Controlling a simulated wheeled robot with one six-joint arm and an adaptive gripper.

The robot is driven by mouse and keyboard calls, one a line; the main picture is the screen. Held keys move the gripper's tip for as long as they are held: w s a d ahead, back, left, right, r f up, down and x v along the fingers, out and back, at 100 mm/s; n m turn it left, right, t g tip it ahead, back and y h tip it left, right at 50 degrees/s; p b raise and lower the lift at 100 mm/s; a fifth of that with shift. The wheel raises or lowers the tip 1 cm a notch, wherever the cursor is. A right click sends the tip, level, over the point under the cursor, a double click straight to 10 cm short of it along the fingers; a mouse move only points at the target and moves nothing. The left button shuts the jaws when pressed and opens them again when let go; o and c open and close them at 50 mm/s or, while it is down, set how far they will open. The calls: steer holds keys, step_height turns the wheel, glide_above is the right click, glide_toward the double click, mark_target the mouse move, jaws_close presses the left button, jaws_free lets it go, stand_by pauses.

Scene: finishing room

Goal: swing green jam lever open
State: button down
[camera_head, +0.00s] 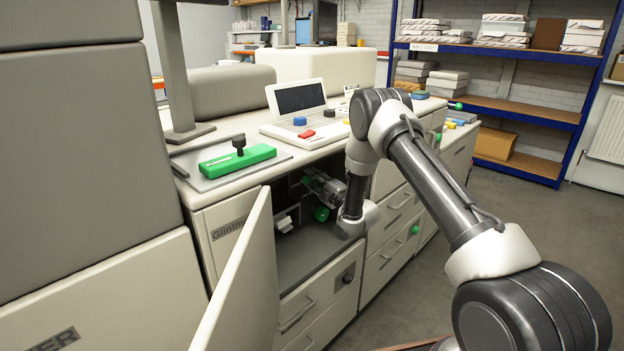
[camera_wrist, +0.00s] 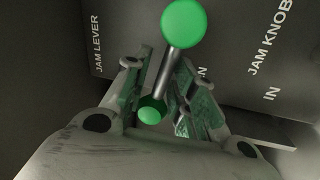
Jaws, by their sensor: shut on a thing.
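The green jam lever (camera_wrist: 184,24) has a green ball on a thin metal rod, with a green round part at the rod's lower end. My gripper (camera_wrist: 160,82) is shut on the lever, its fingers on either side of the rod. In the head view my gripper (camera_head: 322,186) is inside the open cabinet compartment, partly hidden by my own arm. A green ball (camera_head: 321,214) shows just below it there; I cannot tell whether it is the lever's ball.
The panel (camera_wrist: 225,45) bears the words "JAM LEVER" and "JAM KNOB". The cabinet door (camera_head: 245,285) stands open at the left of the compartment. Drawers (camera_head: 297,315) lie below, and a green-topped device (camera_head: 237,160) sits on the counter above.

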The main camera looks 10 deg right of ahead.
steer(key=shift+f, duration=0.1)
steer(key=c, duration=1.2)
jaws_free()
steer(key=shift+o, duration=0.2)
steer(key=shift+s, duration=0.15)
steer(key=v, duration=1.1)
steer(key=shift+s+d, duration=0.25)
steer(key=shift+d, duration=0.05)
steer(key=shift+f, duration=0.1)
